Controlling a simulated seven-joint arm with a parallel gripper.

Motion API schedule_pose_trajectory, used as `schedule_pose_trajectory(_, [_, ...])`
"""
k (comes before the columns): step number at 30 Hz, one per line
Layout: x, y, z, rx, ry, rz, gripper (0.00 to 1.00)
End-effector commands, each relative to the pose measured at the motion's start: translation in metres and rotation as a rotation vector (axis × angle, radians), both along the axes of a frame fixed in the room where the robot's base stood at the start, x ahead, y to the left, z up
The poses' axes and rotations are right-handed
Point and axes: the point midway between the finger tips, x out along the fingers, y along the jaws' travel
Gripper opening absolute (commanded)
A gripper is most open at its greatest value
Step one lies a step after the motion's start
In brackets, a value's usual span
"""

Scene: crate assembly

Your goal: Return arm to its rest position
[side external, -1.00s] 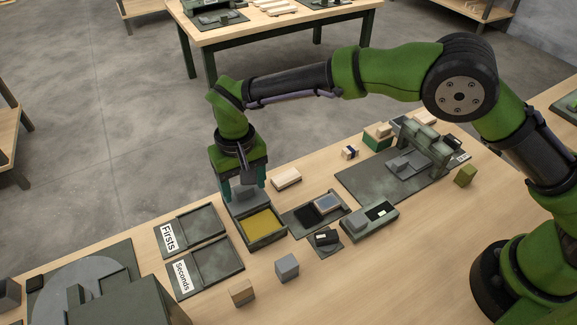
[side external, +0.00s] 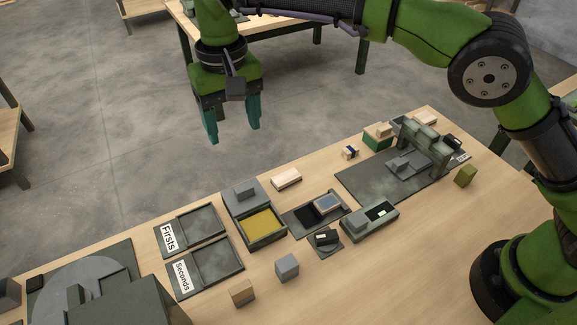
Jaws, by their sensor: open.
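My gripper (side external: 231,138) is in the upper left part of the side view, raised well above the workbench and pointing down. Its two teal fingers are apart and nothing is between them. Below it on the bench stands a dark crate (side external: 264,241) with a yellow inside. A grey lid-like part with a block on top (side external: 244,193) sits at the crate's back end. My gripper is clear of both.
Trays marked Firsts (side external: 203,219) and Seconds (side external: 217,260) lie left of the crate. A grey cube (side external: 287,267) and a wooden cube (side external: 242,293) stand in front. A green arch-like fixture (side external: 425,143) stands at the right. The air around my gripper is free.

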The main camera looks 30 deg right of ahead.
Motion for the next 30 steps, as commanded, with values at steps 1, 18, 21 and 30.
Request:
schedule_pose_trajectory(1, [0.0,0.0,0.004,0.0,-0.001,-0.001,0.66])
schedule_pose_trajectory(18, [0.006,0.0,-0.001,-0.002,-0.022,0.036,0.66])
schedule_pose_trajectory(21, [0.002,-0.009,-0.014,0.0,-0.018,0.075,0.66])
schedule_pose_trajectory(30, [-0.022,-0.108,0.018,0.126,-0.104,0.052,0.66])
